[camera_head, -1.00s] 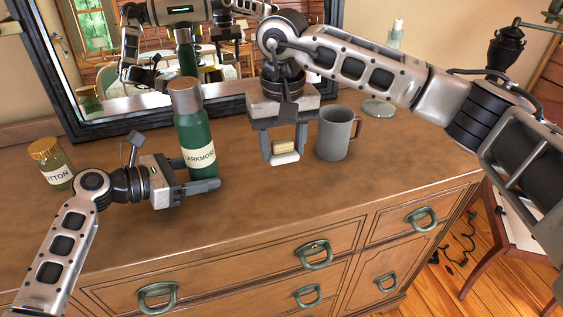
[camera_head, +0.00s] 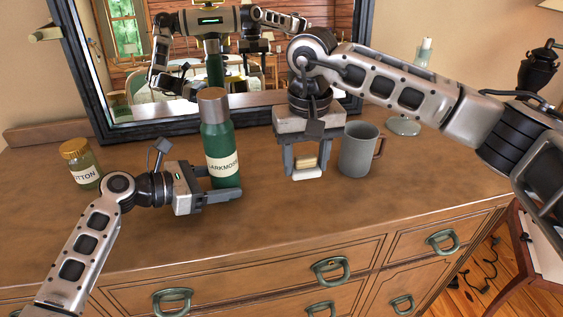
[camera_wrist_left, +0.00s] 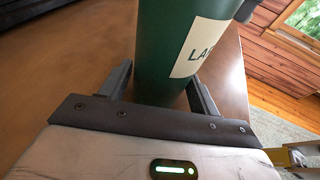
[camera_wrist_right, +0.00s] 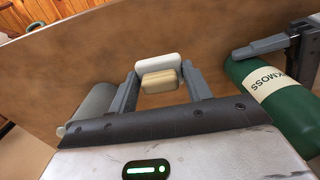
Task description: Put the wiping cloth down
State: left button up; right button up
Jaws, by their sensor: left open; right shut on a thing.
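A small tan and white block-like piece, apparently the wiping cloth (camera_head: 307,163), is between the fingers of my right gripper (camera_head: 308,170). It also shows in the right wrist view (camera_wrist_right: 160,80), tan part nearer the palm and white part beyond. My right gripper points down and is shut on it, low over the dresser top (camera_head: 270,215); I cannot tell whether the white part touches the wood.
A grey mug (camera_head: 357,152) stands just right of my right gripper. A framed mirror (camera_head: 130,128) stands behind. The dresser's front strip is clear.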

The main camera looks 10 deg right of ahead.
aim_at(306, 156)
notch_tip(306, 156, down, 8)
jog(key=shift+r, duration=0.15)
dwell(0.4)
jog(key=o, duration=1)
jog(key=shift+o, duration=0.2)
notch_tip(306, 156, up, 12)
jog(key=shift+r, duration=0.1)
jog(key=shift+o, duration=0.4)
